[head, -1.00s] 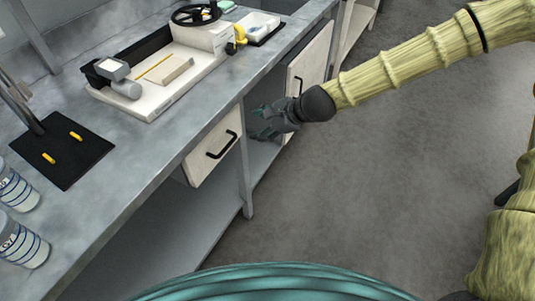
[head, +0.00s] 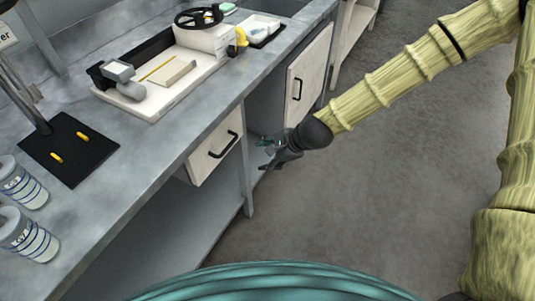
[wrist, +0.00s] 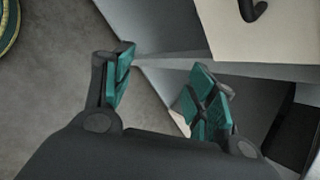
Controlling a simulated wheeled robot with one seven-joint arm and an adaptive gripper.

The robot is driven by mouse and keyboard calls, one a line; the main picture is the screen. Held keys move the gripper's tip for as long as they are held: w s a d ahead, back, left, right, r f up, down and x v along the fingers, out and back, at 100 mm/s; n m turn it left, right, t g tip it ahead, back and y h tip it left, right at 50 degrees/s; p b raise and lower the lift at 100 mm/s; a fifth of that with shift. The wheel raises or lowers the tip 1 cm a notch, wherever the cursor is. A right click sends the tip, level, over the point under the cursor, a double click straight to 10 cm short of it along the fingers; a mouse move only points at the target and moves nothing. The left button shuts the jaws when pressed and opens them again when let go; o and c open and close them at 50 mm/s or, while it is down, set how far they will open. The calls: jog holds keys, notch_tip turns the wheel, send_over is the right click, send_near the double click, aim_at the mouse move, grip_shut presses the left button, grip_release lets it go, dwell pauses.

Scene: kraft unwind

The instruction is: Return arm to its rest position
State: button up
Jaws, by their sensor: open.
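My gripper (head: 268,154) is at the end of my raised arm, in front of the bench and just right of the drawer with the black handle. In the wrist view my gripper (wrist: 162,92) is open, its two teal-padded fingers apart with nothing between them. The bench leg and lower shelf show behind the fingers. My arm reaches in from the upper right of the head view.
The drawer (head: 205,163) and a cabinet door (head: 311,64) are in the bench front. On the bench (head: 160,135) stand a white machine with a handwheel (head: 199,17), a black mat (head: 70,170) and two jars (head: 30,237). The floor (head: 370,190) to the right is clear.

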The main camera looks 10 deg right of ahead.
dwell(0.3)
jog(key=s+d+f+n+g+h+p, duration=0.1)
jog(key=s+d+f+n, duration=0.4)
jog(key=s, duration=0.5)
jog(key=s+d+f+n+g+h+p, duration=0.1)
jog(key=s+d+f+n, duration=0.4)
jog(key=s, duration=0.6)
jog(key=s+d+f+n+g+h+p, duration=0.1)
jog(key=s+d+f+n+h, duration=0.3)
jog(key=s, duration=0.7)
notch_tip(320, 180, down, 4)
jog(key=shift+s+d+f+n+g, duration=0.25)
jog(key=shift+d+n+g, duration=0.55)
jog(key=shift+d+n, duration=0.2)
jog(key=shift+c, duration=0.5)
